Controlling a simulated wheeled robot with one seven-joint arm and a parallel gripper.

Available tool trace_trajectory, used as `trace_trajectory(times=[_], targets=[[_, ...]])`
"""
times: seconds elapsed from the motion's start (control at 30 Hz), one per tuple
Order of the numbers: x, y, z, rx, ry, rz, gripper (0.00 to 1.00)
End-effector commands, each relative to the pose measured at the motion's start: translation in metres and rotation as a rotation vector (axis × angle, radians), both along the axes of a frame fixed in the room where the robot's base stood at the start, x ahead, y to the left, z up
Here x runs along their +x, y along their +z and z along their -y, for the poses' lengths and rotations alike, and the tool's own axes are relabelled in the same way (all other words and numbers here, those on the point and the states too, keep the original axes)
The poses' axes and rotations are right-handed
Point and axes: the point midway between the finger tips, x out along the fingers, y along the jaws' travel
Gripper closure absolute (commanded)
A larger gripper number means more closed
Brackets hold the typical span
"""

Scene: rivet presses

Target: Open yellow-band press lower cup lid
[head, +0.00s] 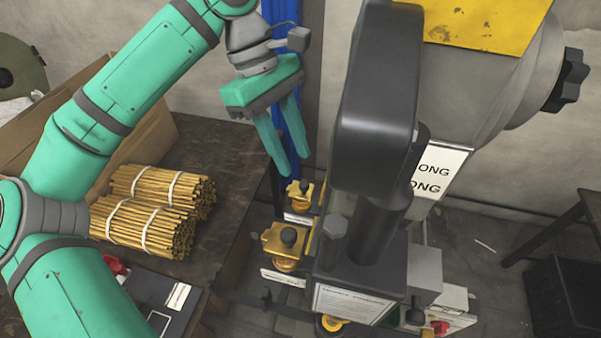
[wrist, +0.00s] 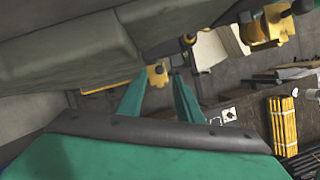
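The press (head: 378,110) stands right of centre in the head view, with a yellow band (head: 485,20) on its upper body. Two yellow cups with lids sit at its left side: a farther one (head: 298,194) and a nearer one (head: 285,246) with a dark knob. I cannot tell which is the lower cup. My gripper (head: 294,166) is open and empty, fingers pointing down above the farther cup. In the wrist view, a yellow piece (wrist: 157,75) shows beyond and between the parted fingertips, apart from them. Another yellow fitting (wrist: 268,27) is at the upper right.
Bundles of yellow sticks (head: 150,212) lie on the dark table (head: 225,150) to the left, beside a cardboard box (head: 145,145). The press's dark head stands close to the right of my gripper. A blue upright (head: 287,70) is behind it. A dark crate (head: 558,300) stands at far right.

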Motion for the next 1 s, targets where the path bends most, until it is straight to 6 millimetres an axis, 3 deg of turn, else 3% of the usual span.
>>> trace_trajectory(times=[0.3, 0.77, 0.9, 1.0], targets=[[-0.011, -0.043, 0.014, -0.001, 0.0, -0.001, 0.67], [-0.014, -0.053, 0.018, -0.001, 0.0, 0.0, 0.67], [-0.014, -0.053, 0.018, -0.001, 0.0, 0.0, 1.0], [-0.014, -0.053, 0.018, -0.001, 0.0, 0.0, 1.0]])
